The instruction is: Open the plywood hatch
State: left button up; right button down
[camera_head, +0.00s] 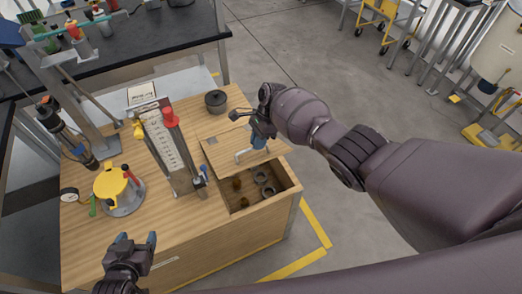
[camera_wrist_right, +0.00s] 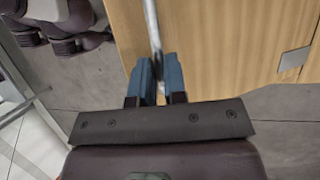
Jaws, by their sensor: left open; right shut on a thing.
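The plywood hatch (camera_head: 222,158) is a light wooden panel on top of the wooden workbench cabinet (camera_head: 150,218). Its front edge stands clear of an open compartment (camera_head: 283,190); I cannot tell whether it is tilted or shifted back. My right gripper (camera_head: 257,143) is shut on a metal handle (camera_head: 243,155) at the hatch's right side. In the right wrist view, the blue fingertips (camera_wrist_right: 159,77) close around the grey handle bar (camera_wrist_right: 152,30), beside the hatch's wood (camera_wrist_right: 220,40). My left gripper (camera_head: 135,244) is open and empty above the cabinet's front left part.
Metal rings (camera_head: 264,183) and brown round pieces lie in the compartment. A panel with a red-topped tube (camera_head: 170,135), a yellow-topped device (camera_head: 117,188) and a dark pot (camera_head: 215,101) stand on the cabinet. Open floor (camera_head: 300,50) lies behind and right.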

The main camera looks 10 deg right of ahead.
jog(key=shift+w+a+r, duration=0.15)
jog(key=shift+w+r, duration=0.4)
jog(key=shift+r, duration=0.05)
jog(key=shift+w+a+r, duration=0.15)
jog(key=shift+w+r, duration=0.35)
jog(key=shift+r, duration=0.1)
jog(key=c, duration=1.6)
grip_release()
jog(key=o, duration=0.4)
jog(key=shift+w+a+f, duration=0.1)
jog(key=shift+w+f, duration=0.15)
jog(key=shift+o, duration=0.2)
jog(key=shift+s+r, duration=0.15)
jog(key=p+v, duration=0.1)
jog(key=v, duration=0.9)
jog(key=shift+r+p, duration=0.4)
